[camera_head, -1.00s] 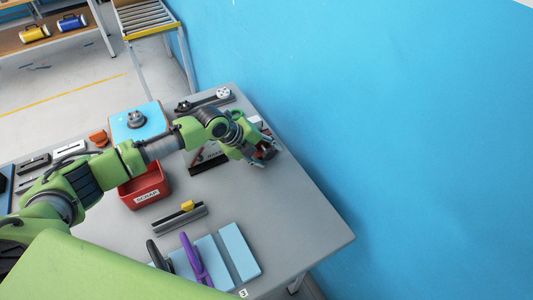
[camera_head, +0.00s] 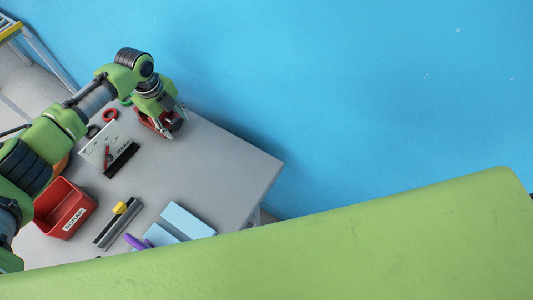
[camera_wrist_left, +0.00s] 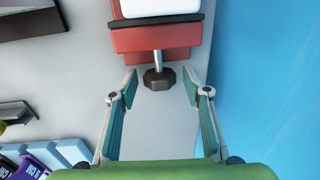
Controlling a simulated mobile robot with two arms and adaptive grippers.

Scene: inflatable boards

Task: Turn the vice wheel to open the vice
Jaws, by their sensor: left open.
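The vice is red and stands near the far edge of the table in the head view, partly hidden by my left gripper (camera_head: 176,118). In the left wrist view its red body (camera_wrist_left: 153,38) is at the top, with a pale block on it. A short metal screw comes out of it toward me and ends in a dark, many-sided wheel (camera_wrist_left: 160,79). My left gripper (camera_wrist_left: 159,78) is open, with the wheel between its fingertips and a visible gap on each side. My right gripper is in neither view.
The grey table (camera_head: 205,165) stands beside the blue wall (camera_head: 330,90). A red scrap bin (camera_head: 60,205), a metal rail with a yellow slider (camera_head: 120,207), light blue boards (camera_head: 187,220) and a white board (camera_head: 100,150) lie left and front. The table's right end is clear.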

